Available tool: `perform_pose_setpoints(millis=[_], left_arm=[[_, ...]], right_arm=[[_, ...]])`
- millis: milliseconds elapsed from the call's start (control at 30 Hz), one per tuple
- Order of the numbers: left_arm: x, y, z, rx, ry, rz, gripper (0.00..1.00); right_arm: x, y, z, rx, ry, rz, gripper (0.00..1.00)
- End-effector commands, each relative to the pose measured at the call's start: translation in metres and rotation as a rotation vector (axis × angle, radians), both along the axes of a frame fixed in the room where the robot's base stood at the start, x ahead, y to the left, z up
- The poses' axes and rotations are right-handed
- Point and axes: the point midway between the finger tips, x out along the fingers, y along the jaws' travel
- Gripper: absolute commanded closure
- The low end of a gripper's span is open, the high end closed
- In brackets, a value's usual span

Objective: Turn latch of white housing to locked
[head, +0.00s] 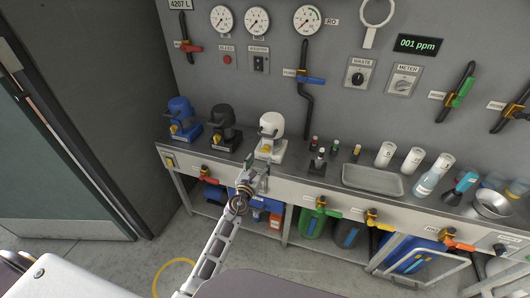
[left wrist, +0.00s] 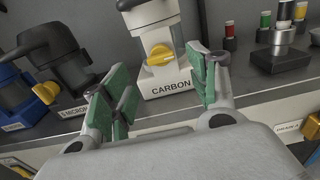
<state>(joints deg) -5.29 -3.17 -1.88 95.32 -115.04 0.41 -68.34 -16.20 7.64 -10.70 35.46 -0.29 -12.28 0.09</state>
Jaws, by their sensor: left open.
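The white housing (head: 271,131) stands on the bench at its left part, with a yellow latch (head: 266,149) low on its front. In the left wrist view the white housing (left wrist: 153,35) carries a CARBON label, and its yellow latch (left wrist: 161,55) lies roughly level, slightly tilted. My left gripper (head: 254,172) is in front of and below the housing, at the bench's front edge. In the left wrist view its green-padded fingers (left wrist: 160,90) are spread apart, with the latch beyond and between them, not touched. My right gripper is not in view.
A black housing (head: 224,127) and a blue housing (head: 183,119) stand left of the white one. Small capped bottles (head: 335,147) stand to its right, then a metal tray (head: 372,180) and white cups. Valves with coloured handles line the bench front.

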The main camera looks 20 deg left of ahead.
Motion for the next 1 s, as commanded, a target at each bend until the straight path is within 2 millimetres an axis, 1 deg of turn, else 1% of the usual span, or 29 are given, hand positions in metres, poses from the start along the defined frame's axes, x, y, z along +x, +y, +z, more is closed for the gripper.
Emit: perform_pose_setpoints(millis=[33, 300, 700, 1000], left_arm=[[0.005, 0.0, 0.001, 0.0, -0.002, 0.0, 0.41], [0.027, -0.001, 0.001, -0.002, -0.002, 0.0, 0.41], [0.058, -0.002, 0.0, -0.001, -0.001, 0.0, 0.41], [0.074, -0.003, 0.0, -0.002, 0.0, 0.0, 0.41]], right_arm=[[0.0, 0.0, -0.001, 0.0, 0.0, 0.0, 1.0], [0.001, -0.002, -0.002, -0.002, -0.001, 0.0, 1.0], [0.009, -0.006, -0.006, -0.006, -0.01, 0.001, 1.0], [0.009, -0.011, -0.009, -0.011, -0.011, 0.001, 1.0]])
